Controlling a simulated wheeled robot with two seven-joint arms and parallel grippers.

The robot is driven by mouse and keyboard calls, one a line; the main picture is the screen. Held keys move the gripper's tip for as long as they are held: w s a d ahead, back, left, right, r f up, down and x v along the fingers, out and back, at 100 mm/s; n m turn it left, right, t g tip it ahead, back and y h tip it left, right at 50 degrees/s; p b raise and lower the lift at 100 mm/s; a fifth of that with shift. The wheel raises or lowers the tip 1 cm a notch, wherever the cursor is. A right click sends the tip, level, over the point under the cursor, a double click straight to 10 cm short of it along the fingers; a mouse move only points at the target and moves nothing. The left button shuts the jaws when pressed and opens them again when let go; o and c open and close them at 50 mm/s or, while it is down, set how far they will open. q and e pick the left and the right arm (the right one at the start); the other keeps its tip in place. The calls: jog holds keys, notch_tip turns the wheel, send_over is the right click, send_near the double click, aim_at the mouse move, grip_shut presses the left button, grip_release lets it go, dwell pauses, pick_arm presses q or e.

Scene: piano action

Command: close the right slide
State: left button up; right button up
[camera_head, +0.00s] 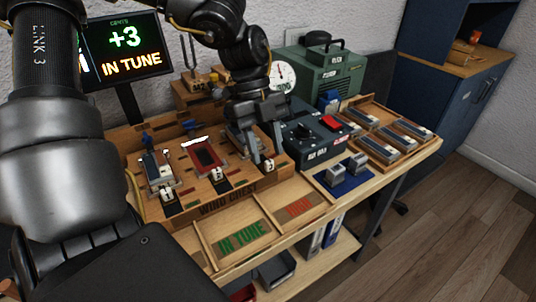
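The right slide's tab (268,165), marked 3, is at the chest's right end, near the dark control box. My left gripper (266,153) reaches down over this end. Its two grey fingers look spread apart, just behind and above the tab. I cannot tell whether they touch it. The gripper partly hides the right reed plate (236,141). How far the slide is pushed in is unclear. My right gripper is not in view.
The control box (311,143) with a knob and red button stands close right of the gripper. A tray of reeds (377,121) and a blue mat (342,182) lie farther right. Labelled bins (250,211) are in front. A tuner screen (124,49) reads +3, IN TUNE.

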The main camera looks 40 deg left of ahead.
pick_arm(q)
jog(key=shift+x, duration=0.95)
grip_shut()
